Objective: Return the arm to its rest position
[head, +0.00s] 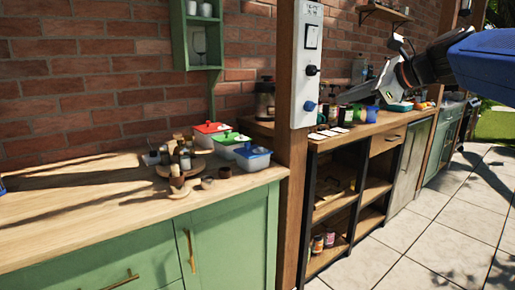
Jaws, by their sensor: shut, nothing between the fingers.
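My arm reaches in from the right edge in the head view, with a blue link and a dark wrist. My gripper (345,102) is at its end, with its grey fingers pointing left and slightly down. The fingers look closed together, with nothing held. In the picture the gripper overlaps the back of the far wooden counter (385,122), in front of the jars there. I cannot tell the exact distance between the fingers and the jars.
A wooden post (292,170) carries a white switch panel (307,65) just left of my gripper. The near counter (90,215) holds lidded boxes (252,158) and a round stand of bottles (180,165). Open shelves (335,205) stand below the far counter. The tiled floor (440,250) is clear.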

